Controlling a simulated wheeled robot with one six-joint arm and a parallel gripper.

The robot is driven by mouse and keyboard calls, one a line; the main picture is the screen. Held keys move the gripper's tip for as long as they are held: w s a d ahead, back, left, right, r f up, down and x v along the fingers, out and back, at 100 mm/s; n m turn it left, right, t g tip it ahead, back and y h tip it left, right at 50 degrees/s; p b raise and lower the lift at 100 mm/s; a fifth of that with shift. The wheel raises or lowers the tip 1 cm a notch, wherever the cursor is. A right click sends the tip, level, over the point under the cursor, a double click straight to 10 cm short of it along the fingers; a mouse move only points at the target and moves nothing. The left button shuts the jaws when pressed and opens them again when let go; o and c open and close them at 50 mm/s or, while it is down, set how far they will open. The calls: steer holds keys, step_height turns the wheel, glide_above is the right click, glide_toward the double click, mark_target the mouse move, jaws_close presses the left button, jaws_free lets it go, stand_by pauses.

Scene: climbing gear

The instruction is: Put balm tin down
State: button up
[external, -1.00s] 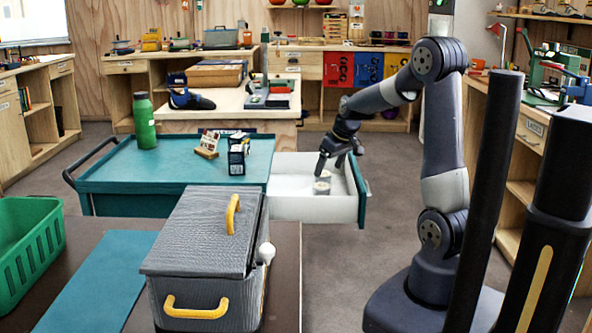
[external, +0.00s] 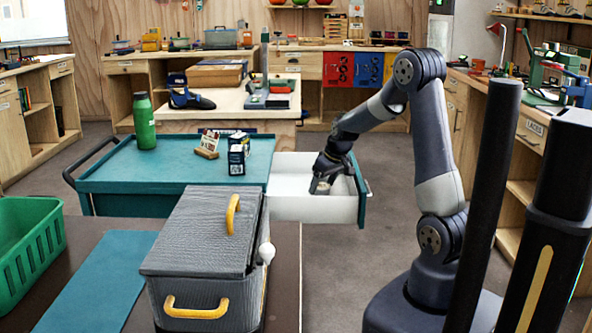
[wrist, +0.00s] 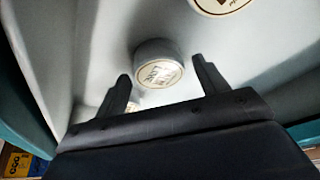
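A round grey tin with a cream printed lid (wrist: 158,66) sits on the pale drawer floor, between and just beyond my fingertips in the wrist view. A gap shows on each side of it. My gripper (wrist: 163,78) is open. In the external view my gripper (external: 320,184) reaches down into the open white drawer (external: 300,208) of the teal cart and largely hides the tins there. Another cream-lidded tin (wrist: 220,3) is cut off by the wrist view's top edge. I cannot tell which is the balm tin.
The teal cart top (external: 115,172) holds a green bottle (external: 144,122), a small wooden display stand (external: 208,144) and a dark box (external: 237,155). A grey case with yellow handles (external: 205,245) stands in front. The drawer walls surround my gripper closely.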

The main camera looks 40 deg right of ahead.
steer(key=c, duration=1)
